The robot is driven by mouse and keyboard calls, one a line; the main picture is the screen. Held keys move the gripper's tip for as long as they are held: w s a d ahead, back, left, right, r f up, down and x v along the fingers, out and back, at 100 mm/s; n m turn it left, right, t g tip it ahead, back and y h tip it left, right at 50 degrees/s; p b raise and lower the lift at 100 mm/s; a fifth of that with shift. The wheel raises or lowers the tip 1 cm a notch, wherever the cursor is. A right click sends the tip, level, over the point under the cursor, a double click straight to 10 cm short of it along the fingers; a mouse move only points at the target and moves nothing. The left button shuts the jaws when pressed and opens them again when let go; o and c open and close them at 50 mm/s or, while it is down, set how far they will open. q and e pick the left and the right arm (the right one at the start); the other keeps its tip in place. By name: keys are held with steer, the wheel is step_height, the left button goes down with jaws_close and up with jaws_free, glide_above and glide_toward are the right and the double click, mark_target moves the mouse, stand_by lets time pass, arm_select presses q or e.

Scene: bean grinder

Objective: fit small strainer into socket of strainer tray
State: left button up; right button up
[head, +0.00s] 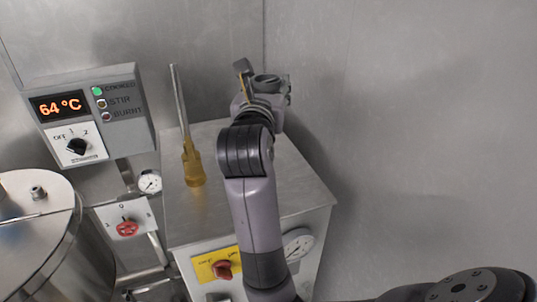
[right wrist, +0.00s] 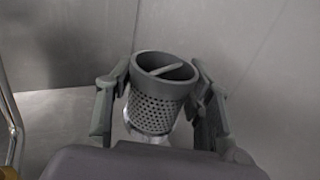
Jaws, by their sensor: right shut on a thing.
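The small strainer (right wrist: 158,108) is a grey cup with a perforated wall and a bar across its open top. In the right wrist view it stands roughly upright between the two fingers of my right gripper (right wrist: 161,75), which is shut on it. In the head view my right gripper (head: 266,77) is at the back of the steel cabinet, near the wall corner, and the strainer's dark rim shows between its fingers. A pale, shiny patch shows under the strainer in the wrist view; I cannot tell what it is. I cannot make out the strainer tray or its socket. My left gripper is not in view.
A yellow-handled tool (head: 193,163) with a long metal shaft stands on the left of the steel cabinet top (head: 297,188). A control box (head: 88,117) reading 64 °C and a steel drum (head: 35,235) are further left. Bare walls rise behind and right.

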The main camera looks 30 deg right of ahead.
steer(key=f, duration=1.2)
steer(key=shift+s+p, duration=0.2)
steer(key=shift+p, duration=0.2)
steer(key=shift+a+f, duration=0.15)
steer(key=shift+f, duration=0.2)
step_height(320, 180, down, 3)
steer(key=shift+f, duration=0.45)
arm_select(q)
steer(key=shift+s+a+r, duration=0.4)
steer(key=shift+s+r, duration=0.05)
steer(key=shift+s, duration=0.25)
arm_select(e)
steer(key=o, duration=1.2)
